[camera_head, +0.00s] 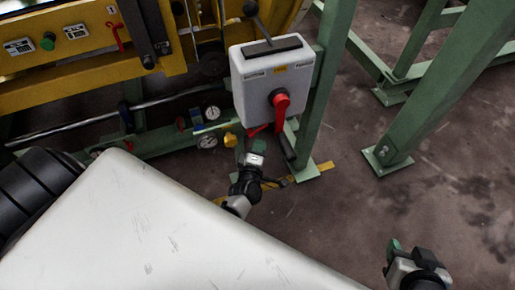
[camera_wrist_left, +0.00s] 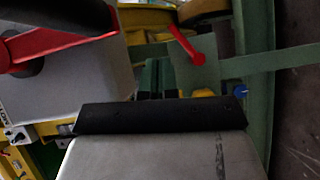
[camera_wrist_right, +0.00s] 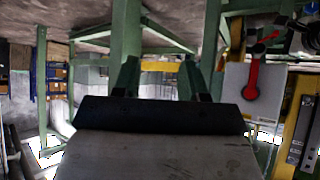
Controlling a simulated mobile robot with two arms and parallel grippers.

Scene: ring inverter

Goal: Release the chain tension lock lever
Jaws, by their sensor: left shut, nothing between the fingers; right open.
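No part is clearly labelled as the chain tension lock lever, and several red levers show. A red rotary handle (camera_head: 280,101) sits on the front of a grey box; it looms close at the left of the left wrist view (camera_wrist_left: 60,46). A small red lever (camera_wrist_left: 185,45) stands on a green plate beyond my left fingers. Another red lever (camera_head: 116,37) hangs on the yellow beam. My left gripper (camera_head: 252,160) is shut and empty, just below the grey box. My right gripper (camera_head: 394,248) is open and empty, low at the right, away from the levers.
The grey box (camera_head: 252,75) is fixed by a green post (camera_head: 325,80). Pressure gauges (camera_head: 212,112) and a yellow fitting (camera_head: 230,140) sit left of it. A green leg (camera_head: 450,90) stands at right. Bare floor (camera_head: 350,220) lies between my grippers.

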